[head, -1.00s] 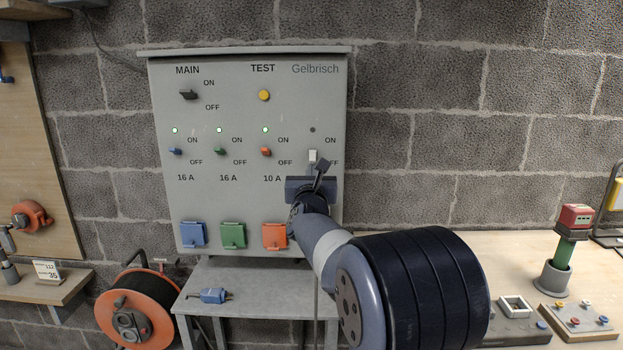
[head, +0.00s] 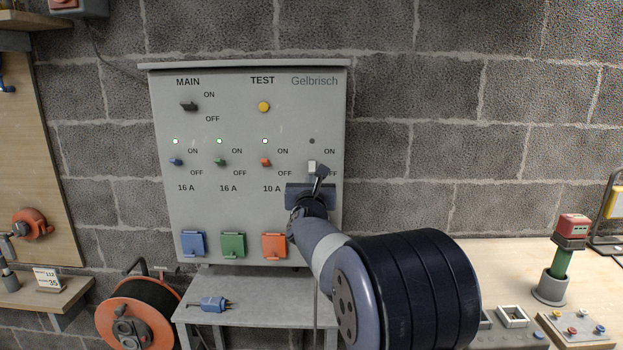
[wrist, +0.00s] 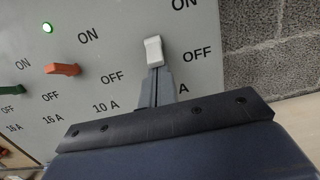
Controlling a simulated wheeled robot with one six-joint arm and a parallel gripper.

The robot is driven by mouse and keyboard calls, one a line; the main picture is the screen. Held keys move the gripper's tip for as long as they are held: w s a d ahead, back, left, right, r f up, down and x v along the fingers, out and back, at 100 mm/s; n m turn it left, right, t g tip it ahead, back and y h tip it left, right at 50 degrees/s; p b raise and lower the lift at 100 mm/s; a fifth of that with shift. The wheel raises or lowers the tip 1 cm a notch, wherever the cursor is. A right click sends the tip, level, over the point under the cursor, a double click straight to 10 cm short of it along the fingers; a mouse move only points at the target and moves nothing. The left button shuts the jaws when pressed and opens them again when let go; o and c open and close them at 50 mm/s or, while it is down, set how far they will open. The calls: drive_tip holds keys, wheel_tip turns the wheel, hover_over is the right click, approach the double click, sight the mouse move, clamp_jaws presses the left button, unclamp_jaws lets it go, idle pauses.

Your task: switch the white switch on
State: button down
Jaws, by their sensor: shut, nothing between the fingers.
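The white switch (head: 312,167) is at the right end of the row of small switches on the grey panel, and it shows in the wrist view (wrist: 153,50). The lamp (head: 312,141) above it is dark. My gripper (head: 319,172) is shut and empty, in front of the panel just below the white switch. In the wrist view the closed fingertips (wrist: 160,72) are right at the switch's lower end. I cannot tell whether they touch it. The OFF label beside the switch is partly hidden by my gripper in the head view.
The blue (head: 176,162), green (head: 220,162) and orange (head: 265,162) switches to the left have lit lamps. The black MAIN switch (head: 189,106) and yellow TEST button (head: 263,107) are higher up. Covered sockets and a small shelf (head: 255,285) lie below.

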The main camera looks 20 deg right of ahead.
sight(312, 167)
drive_tip(key=shift+s+r+g+y+p, duration=0.15)
drive_tip(key=shift+r+g+y+p, duration=0.3)
drive_tip(key=shift+p, duration=1.25)
drive_tip(key=g+p, duration=0.1)
drive_tip(key=p, duration=0.2)
drive_tip(key=r+p, duration=0.1)
drive_tip(key=p, duration=0.2)
drive_tip(key=shift+s+a+g, duration=0.15)
drive_tip(key=shift+g, duration=0.2)
drive_tip(key=p, duration=0.4)
drive_tip(key=shift+s+r+g+y, duration=0.1)
drive_tip(key=shift+r+g+y, duration=0.1)
drive_tip(key=shift+g+y, duration=0.2)
drive_tip(key=g+p, duration=0.1)
drive_tip(key=p, duration=0.3)
drive_tip(key=shift+s+r+y+p, duration=0.1)
drive_tip(key=shift+y+p, duration=0.15)
drive_tip(key=shift+p, duration=0.05)
drive_tip(key=shift+r+p, duration=0.7)
drive_tip(key=shift+r, duration=0.1)
